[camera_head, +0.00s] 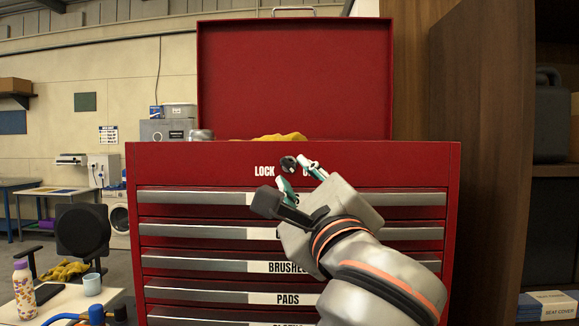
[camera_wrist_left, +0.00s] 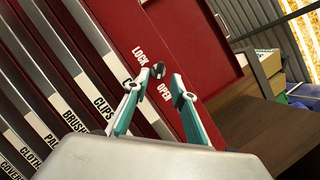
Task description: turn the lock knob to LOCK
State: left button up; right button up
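The red tool cabinet (camera_head: 160,165) stands in front of me. Its small dark lock knob (camera_head: 289,163) sits on the red strip above the drawers, between a LOCK label (camera_head: 264,171) and a partly covered label that reads OPEN (camera_wrist_left: 165,92) in the left wrist view. The knob also shows there (camera_wrist_left: 158,69), ahead of the gap between the fingertips. Which way it points is too small to tell. My left gripper (camera_head: 294,174) is open, its fingers on either side of the line to the knob. I cannot tell whether they touch it. My right gripper is in neither view.
The cabinet's lid (camera_head: 295,80) is raised, with something yellow (camera_head: 283,138) in the top. Labelled drawers with metal handles (camera_head: 190,232) run below. A brown wooden panel (camera_head: 478,150) stands close on the right. A table with a bottle (camera_head: 23,290) and mug (camera_head: 92,285) is at lower left.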

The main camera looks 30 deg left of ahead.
aim_at(290, 168)
pick_arm(q)
jog(key=shift+x, duration=2.15)
grip_shut()
